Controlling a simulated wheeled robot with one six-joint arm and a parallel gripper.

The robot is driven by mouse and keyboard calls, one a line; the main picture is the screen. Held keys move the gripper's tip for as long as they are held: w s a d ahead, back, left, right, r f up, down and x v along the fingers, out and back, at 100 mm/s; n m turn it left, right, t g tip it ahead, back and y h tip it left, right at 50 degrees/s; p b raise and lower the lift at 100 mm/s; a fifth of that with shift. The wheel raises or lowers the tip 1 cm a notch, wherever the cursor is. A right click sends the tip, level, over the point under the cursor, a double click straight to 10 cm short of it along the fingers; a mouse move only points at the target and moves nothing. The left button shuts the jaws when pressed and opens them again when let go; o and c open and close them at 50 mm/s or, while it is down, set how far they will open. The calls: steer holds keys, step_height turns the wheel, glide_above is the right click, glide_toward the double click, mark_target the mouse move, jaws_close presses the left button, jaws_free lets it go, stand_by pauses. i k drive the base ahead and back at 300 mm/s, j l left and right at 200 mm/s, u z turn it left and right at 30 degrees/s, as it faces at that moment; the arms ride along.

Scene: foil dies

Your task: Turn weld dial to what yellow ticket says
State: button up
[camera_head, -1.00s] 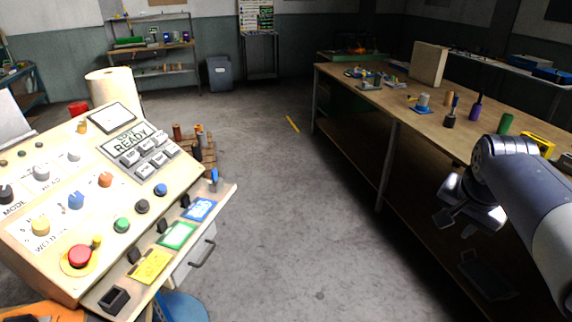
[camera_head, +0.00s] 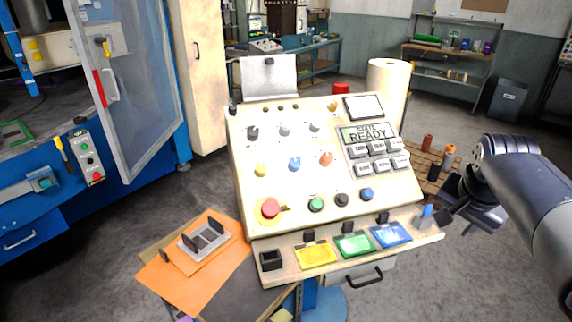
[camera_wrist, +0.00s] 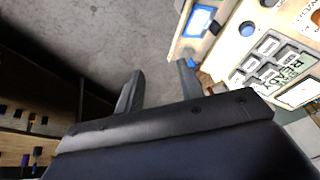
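The sloping control panel (camera_head: 285,215) stands in the middle of the head view. The labels are too small to read, so I cannot tell which is the weld dial. The yellow ticket (camera_head: 316,256) lies on the panel's front ledge, its writing unreadable. My gripper (camera_head: 457,222) is right of the ledge, apart from the panel. In the wrist view my gripper (camera_wrist: 160,82) has its fingers apart with nothing between them.
A green ticket (camera_head: 354,244) and a blue ticket (camera_head: 391,234) lie beside the yellow one. A red mushroom button (camera_head: 270,208) is at the panel's lower left. The upper row has a black knob (camera_head: 253,132) and grey knobs. An orange-topped side table (camera_head: 165,275) stands left.

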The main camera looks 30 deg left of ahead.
mark_target(261, 168)
steer(key=i+j+u, duration=0.15)
steer(key=u, duration=0.25)
steer(key=i+u, duration=0.65)
steer(key=u, duration=0.15)
steer(key=i+l+u, duration=0.15)
steer(key=i+u, duration=0.25)
steer(key=k, duration=0.1)
